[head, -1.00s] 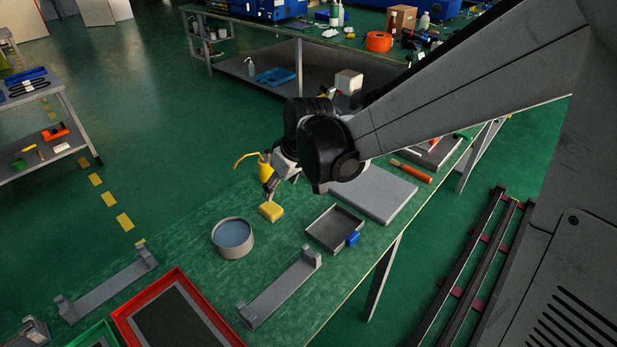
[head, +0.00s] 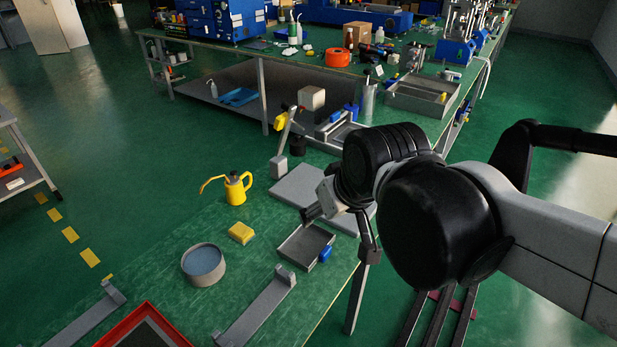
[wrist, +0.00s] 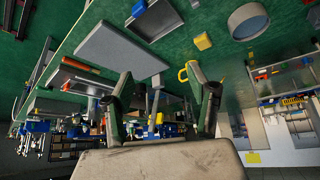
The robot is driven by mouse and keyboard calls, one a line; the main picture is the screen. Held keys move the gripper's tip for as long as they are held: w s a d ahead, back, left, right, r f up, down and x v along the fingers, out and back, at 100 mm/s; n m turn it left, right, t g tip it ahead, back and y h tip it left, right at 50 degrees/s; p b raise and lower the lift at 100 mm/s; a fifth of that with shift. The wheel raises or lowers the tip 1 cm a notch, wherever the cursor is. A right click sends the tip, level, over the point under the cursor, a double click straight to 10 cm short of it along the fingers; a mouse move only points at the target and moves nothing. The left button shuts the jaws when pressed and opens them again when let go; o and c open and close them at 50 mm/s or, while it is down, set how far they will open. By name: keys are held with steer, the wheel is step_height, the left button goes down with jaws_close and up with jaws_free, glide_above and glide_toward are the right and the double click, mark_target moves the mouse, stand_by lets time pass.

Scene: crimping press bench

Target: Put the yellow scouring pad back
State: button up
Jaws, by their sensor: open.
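The yellow scouring pad (head: 241,233) lies flat on the green bench, between the round grey tub with a blue inside (head: 186,266) and the shallow grey tray (head: 290,251). The pad also shows in the wrist view (wrist: 202,42), near the top, clear of my fingers. My gripper (head: 338,235) is to the right of the pad, raised over the tray side of the bench. In the wrist view its two fingers (wrist: 165,88) are spread apart with nothing between them.
A yellow spouted can (head: 236,190) stands behind the pad. A flat grey plate (head: 294,186) lies behind the tray, and a blue piece (head: 326,254) sits at the tray's right side. A grey bracket (head: 256,312) and a red-rimmed tray (head: 116,333) are in front.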

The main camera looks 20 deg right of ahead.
steer(key=shift+m+t+h, duration=0.3)
steer(key=shift+m, duration=0.4)
steer(key=s, duration=0.1)
steer(key=s+d, duration=0.2)
steer(key=s, duration=0.1)
steer(key=shift+s+f, duration=0.1)
